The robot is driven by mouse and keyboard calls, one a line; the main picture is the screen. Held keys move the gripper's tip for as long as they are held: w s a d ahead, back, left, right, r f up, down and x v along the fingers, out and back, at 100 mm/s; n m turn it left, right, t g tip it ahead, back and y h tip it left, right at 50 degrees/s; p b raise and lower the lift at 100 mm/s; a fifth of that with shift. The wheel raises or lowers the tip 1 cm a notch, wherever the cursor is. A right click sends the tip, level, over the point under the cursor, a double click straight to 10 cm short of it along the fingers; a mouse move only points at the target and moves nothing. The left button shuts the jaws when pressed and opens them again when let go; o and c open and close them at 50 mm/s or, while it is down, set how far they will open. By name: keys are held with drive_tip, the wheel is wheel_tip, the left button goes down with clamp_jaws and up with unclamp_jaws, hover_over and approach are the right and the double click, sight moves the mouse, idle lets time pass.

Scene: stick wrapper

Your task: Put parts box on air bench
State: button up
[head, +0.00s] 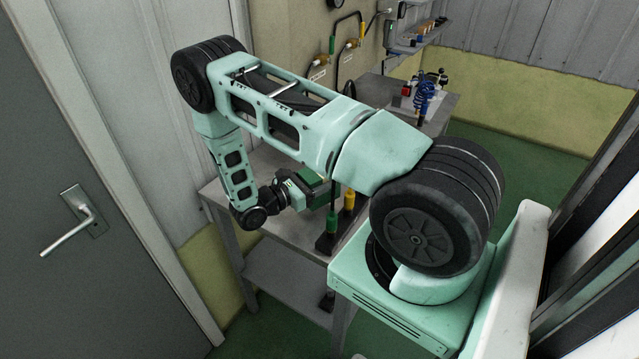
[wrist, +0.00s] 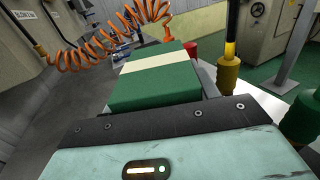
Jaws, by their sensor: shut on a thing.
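The box in my grip, which I take to be the parts box, is green with a pale cream band across its top (wrist: 158,92). In the head view it shows as a small green block (head: 311,181) above the near grey bench (head: 262,168). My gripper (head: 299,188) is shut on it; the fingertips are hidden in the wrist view. Whether the box touches the bench top is unclear. A second grey bench (head: 374,91) stands farther back against the wall. I cannot tell which bench is the air bench.
Upright green and yellow fittings (head: 349,200) stand on a dark base at the near bench's right. An orange coiled hose (wrist: 97,42) and a red cup-like thing (wrist: 190,49) lie beyond the box. A blue coil (head: 424,98) stands on the far bench. A grey door (head: 75,200) is at left.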

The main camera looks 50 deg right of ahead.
drive_tip(key=shift+f+p, duration=0.3)
drive_tip(key=shift+f, duration=1.2)
drive_tip(key=shift+f, duration=0.1)
drive_tip(key=shift+f+b, duration=0.15)
drive_tip(key=shift+b, duration=0.15)
drive_tip(key=o, duration=1.1)
drive_tip(key=shift+r, duration=0.2)
